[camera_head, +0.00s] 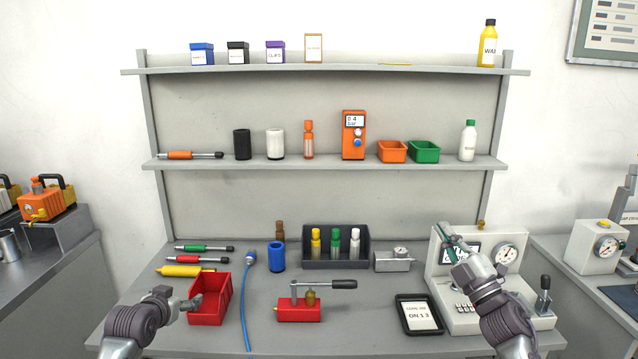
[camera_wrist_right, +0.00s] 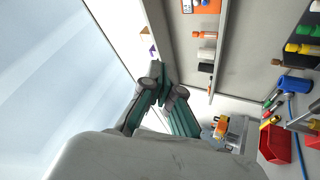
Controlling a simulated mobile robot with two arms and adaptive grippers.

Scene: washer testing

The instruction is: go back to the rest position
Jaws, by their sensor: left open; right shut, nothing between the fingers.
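My left gripper (camera_head: 190,303) is low at the left of the bench, at the left rim of the red bin (camera_head: 222,302). Its small fingers are open; whether they touch the bin I cannot tell. My right gripper (camera_head: 446,232) is raised in front of the grey tester (camera_head: 430,258) with the round gauge and hides part of its screen. Its green-grey fingers are shut and empty, and they also show in the right wrist view (camera_wrist_right: 160,72). The right arm's wrist covers part of the tester's front.
Two loaded shelves (camera_head: 325,163) span the wall above. Bare bench shows around the pump.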

